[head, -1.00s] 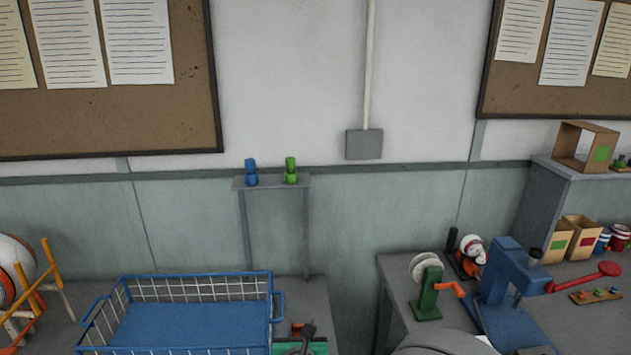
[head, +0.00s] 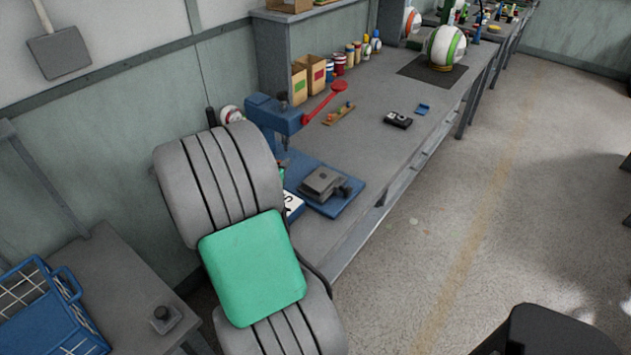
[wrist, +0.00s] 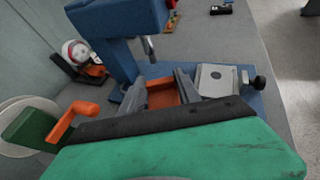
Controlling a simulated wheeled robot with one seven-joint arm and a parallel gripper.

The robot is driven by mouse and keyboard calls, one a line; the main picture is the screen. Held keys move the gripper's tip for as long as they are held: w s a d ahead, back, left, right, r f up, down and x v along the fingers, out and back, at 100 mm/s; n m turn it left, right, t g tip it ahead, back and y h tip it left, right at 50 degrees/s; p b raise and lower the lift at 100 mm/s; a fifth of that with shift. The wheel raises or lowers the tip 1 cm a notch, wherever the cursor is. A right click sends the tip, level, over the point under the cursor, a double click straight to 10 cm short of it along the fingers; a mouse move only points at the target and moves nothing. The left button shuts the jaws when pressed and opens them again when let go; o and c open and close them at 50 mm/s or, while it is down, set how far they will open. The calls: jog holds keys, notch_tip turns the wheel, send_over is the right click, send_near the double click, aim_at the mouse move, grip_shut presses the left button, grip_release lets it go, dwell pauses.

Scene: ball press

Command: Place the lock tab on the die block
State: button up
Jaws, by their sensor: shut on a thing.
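My gripper (wrist: 174,94) shows in the wrist view, its two grey fingers shut on an orange-red piece (wrist: 162,93), which looks like the lock tab. The green and black gripper body hides part of it. The die block (wrist: 216,80), a light grey block with a round hole and a dark side knob, sits on the blue press base just right of the fingers, apart from the held piece. In the head view the die block (head: 322,183) lies on the blue base, right of my arm. My arm hides the fingers and the held piece there.
The blue press (head: 272,112) with its red lever (head: 325,102) stands behind the die block. A green winder (wrist: 32,127) with an orange crank is at left in the wrist view. A blue wire basket (head: 45,310) is at lower left. Bench room (head: 385,155) is clear right of the press.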

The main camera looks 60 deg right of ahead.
jog(key=s+d+m+g+b, duration=0.1)
jog(key=s+d+m+g, duration=0.35)
jog(key=s+d, duration=1.05)
jog(key=s+d+r, duration=0.5)
jog(key=d+r, duration=0.1)
send_over(326, 173)
jog(key=shift+g, duration=0.35)
notch_tip(326, 173, down, 9)
jog(key=shift+s+d+f, duration=0.1)
jog(key=shift+d, duration=0.05)
notch_tip(326, 173, down, 3)
jog(key=shift+r, duration=0.1)
jog(key=shift+f, duration=0.25)
jog(key=o, duration=1.3)
